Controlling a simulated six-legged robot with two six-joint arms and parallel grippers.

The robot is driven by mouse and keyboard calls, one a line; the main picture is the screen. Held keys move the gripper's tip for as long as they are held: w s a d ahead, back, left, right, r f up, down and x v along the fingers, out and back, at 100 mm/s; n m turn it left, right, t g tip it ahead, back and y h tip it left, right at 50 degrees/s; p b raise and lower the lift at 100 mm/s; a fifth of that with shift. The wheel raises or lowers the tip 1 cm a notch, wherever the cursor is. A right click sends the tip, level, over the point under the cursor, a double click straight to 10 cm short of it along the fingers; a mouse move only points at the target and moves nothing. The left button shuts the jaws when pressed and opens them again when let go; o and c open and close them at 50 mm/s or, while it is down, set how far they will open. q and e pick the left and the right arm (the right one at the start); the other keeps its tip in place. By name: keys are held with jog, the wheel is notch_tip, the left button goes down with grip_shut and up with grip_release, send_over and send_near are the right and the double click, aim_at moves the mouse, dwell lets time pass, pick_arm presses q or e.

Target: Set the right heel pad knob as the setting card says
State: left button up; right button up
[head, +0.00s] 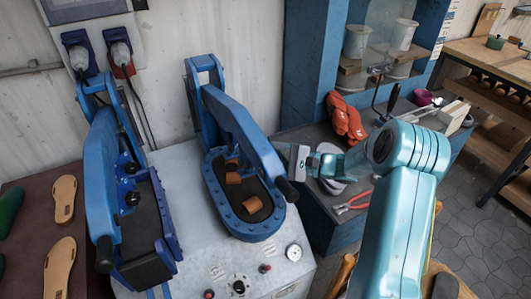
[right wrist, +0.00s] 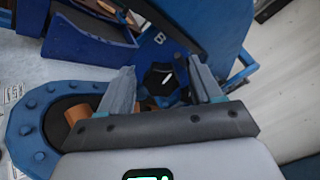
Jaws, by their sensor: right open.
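In the right wrist view a black knob (right wrist: 163,77) with a white pointer mark sits on blue metal. The mark points up and slightly right in that picture. My right gripper (right wrist: 164,68) is open, with one finger on each side of the knob; I cannot tell whether they touch it. I cannot make out a readable setting card. My left gripper is not in view.
The right press has an oval bolted base (head: 245,224) holding brown pieces. The left press (head: 125,200) has two dark knobs. Both stand on a pale bench (head: 190,225). Red pliers (head: 353,203) and an orange glove (head: 345,117) lie to the right. Sandal soles (head: 64,199) lie left.

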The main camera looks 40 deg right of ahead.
jog(key=shift+w+a, duration=0.3)
jog(key=shift+w, duration=0.25)
jog(key=shift+c, duration=0.3)
jog(key=c, duration=1)
jog(key=shift+m, duration=0.3)
jog(key=m+p, duration=0.1)
jog(key=m, duration=0.3)
jog(key=shift+r+m, duration=0.1)
jog(key=shift+m, duration=0.3)
jog(key=m+p, duration=0.2)
jog(key=m, duration=0.3)
jog(key=shift+d, duration=0.1)
